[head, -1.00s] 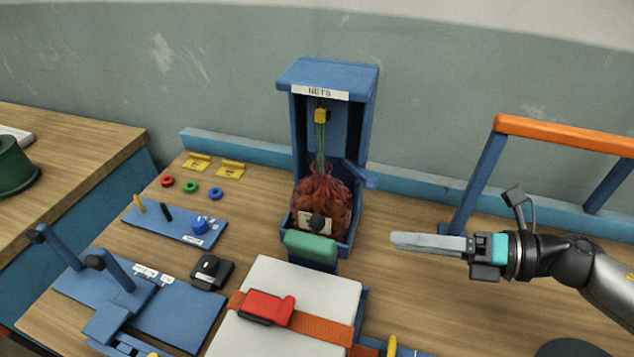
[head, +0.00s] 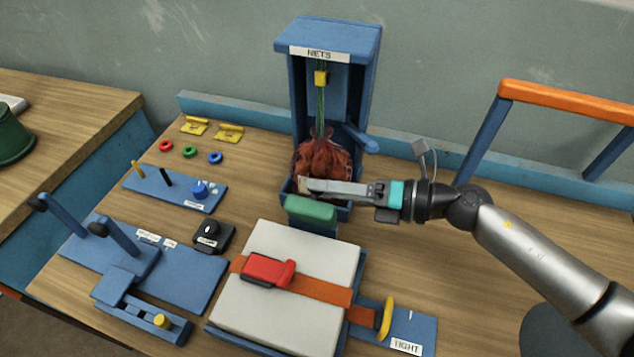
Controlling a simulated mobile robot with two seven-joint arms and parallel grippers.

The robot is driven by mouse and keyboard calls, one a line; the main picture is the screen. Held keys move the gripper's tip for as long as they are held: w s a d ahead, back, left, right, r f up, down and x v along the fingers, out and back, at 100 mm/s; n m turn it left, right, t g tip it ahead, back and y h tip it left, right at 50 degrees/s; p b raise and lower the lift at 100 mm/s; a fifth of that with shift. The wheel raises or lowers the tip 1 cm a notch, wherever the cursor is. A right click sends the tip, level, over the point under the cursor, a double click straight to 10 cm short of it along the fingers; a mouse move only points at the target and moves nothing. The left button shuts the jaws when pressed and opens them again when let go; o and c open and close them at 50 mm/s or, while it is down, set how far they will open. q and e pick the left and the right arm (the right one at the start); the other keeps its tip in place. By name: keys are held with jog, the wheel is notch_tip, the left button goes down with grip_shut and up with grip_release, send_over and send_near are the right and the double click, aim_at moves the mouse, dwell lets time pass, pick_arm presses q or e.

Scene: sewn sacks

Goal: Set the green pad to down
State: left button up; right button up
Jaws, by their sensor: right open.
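The green pad (head: 311,209) sits on a blue support at the front of the blue stand labelled NETS (head: 325,38). A red net sack (head: 325,157) hangs in the stand from a yellow clip (head: 320,78). My right gripper (head: 303,187) reaches in from the right with its fingers level, just above and behind the green pad, in front of the sack. It is open and holds nothing that I can see. Its fingers cover the sack's lower part and tag. I cannot tell whether they touch the pad. My left gripper is not in view.
A grey block with an orange strap and red buckle (head: 268,270) lies in front of the pad. A blue lever (head: 361,137) sticks out right of the stand. An orange-topped rail (head: 565,103) stands at right. Blue fixtures (head: 175,188) fill the left side.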

jog(key=shift+x, duration=1.2)
jog(key=shift+c, duration=0.3)
grip_shut()
